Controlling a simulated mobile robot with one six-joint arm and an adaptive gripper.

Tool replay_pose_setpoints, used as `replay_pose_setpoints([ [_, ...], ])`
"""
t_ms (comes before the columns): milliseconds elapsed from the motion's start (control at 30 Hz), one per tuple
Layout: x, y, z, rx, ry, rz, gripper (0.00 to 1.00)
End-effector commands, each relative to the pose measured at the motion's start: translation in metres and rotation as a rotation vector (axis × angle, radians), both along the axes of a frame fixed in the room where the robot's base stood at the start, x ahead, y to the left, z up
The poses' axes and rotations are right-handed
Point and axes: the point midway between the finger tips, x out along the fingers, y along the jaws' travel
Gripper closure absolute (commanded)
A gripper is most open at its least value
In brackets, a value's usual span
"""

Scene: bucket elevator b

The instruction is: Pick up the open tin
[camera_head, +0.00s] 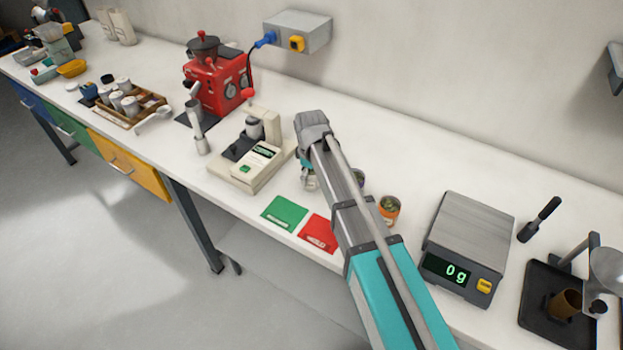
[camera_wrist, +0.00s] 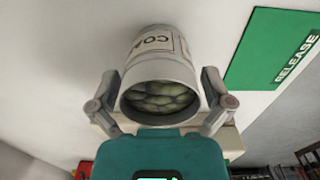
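The open tin (camera_wrist: 160,75) is pale grey with a partly readable label, "COA". In the wrist view its mouth faces me and shows green beans inside. My gripper (camera_wrist: 160,78) has one finger on each side of the tin, with narrow gaps visible beside its wall, so it looks open around it. In the head view my arm reaches over the bench and hides most of the gripper area. An orange tin (camera_head: 389,210) with green contents stands to the right of my arm. Another tin (camera_head: 358,178) is partly hidden behind the arm.
A green card (camera_head: 285,213) and a red card (camera_head: 319,233) lie at the bench's front edge. A beige instrument (camera_head: 250,160) stands left of my arm, a scale (camera_head: 468,240) reading 0 g right of it. A red grinder (camera_head: 215,80) stands farther left.

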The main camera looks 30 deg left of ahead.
Motion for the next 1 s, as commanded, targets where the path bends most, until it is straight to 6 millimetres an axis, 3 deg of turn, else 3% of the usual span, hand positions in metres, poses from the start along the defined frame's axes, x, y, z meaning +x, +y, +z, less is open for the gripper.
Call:
replay_pose_setpoints([
  [67, 0.0, 0.0, 0.0, 0.0, 0.0, 0.0, 0.15],
  [433, 0.0, 0.0, 0.0, 0.0, 0.0, 0.0, 0.83],
  [1000, 0.0, -0.001, 0.01, 0.0, 0.0, -0.001, 0.83],
])
